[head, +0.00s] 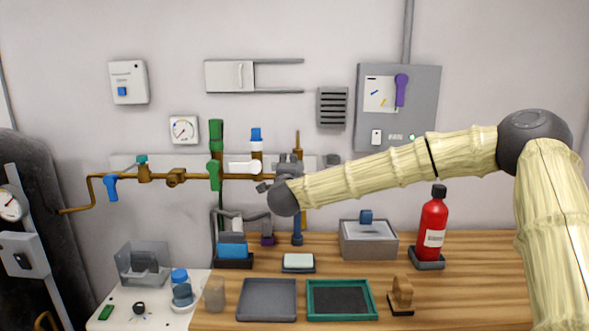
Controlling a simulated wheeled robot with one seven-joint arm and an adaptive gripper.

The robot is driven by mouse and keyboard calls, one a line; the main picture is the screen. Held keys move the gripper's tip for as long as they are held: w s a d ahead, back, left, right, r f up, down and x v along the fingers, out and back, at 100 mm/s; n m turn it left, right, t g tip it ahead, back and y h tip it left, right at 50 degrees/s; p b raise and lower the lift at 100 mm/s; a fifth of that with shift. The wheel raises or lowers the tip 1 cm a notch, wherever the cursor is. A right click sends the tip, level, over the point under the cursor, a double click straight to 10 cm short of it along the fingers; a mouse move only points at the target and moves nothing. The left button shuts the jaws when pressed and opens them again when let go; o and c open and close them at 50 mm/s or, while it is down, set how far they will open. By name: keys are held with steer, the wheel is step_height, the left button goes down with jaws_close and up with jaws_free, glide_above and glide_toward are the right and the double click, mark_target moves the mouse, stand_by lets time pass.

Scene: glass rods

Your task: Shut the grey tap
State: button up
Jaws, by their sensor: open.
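A brass pipe (205,177) runs along the wall with several taps on it. Their handles include a blue one (111,187), a green one (214,175) and a white one (243,168). My gripper (284,170) is at the pipe's right part, just right of the white handle, and its jaws are open. It is small and partly behind my wrist. I cannot tell whether this is the grey tap or whether the tap is hidden behind my gripper. I cannot tell whether the gripper touches anything.
A wooden bench (470,285) stands below the pipe. It holds a grey tray (267,316), a green-rimmed tray (311,313), a grey box (369,246) and a red bottle (433,225). A grey panel (425,90) hangs on the wall above my arm. The bench's right part is clear.

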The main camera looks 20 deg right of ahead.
steer(key=v, duration=1.2)
